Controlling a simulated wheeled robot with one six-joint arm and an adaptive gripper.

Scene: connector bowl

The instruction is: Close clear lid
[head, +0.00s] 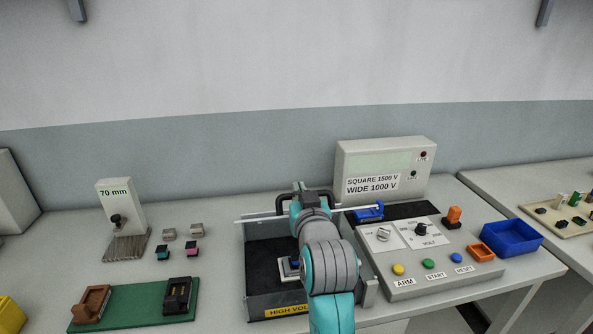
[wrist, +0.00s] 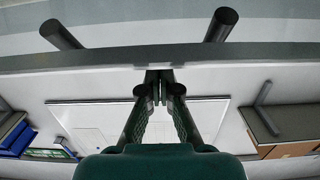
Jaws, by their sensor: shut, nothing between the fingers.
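The test box (head: 252,285) has dark walls, a black floor and a yellow "HIGH VOL" label on its front. Its clear lid (head: 262,219) stands raised at the back and shows mainly as a thin pale edge line. A black handle (head: 282,203) shows near that edge, partly behind my gripper (head: 299,188). My gripper is shut and empty, up at the lid's edge. In the wrist view the fingers (wrist: 160,88) are together just below a long grey bar, likely the lid edge, with two dark posts above it. I cannot tell whether they touch it.
The control panel (head: 430,262) with knobs and buttons and a blue tray (head: 511,238) are to the right. A green board (head: 135,306) lies left.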

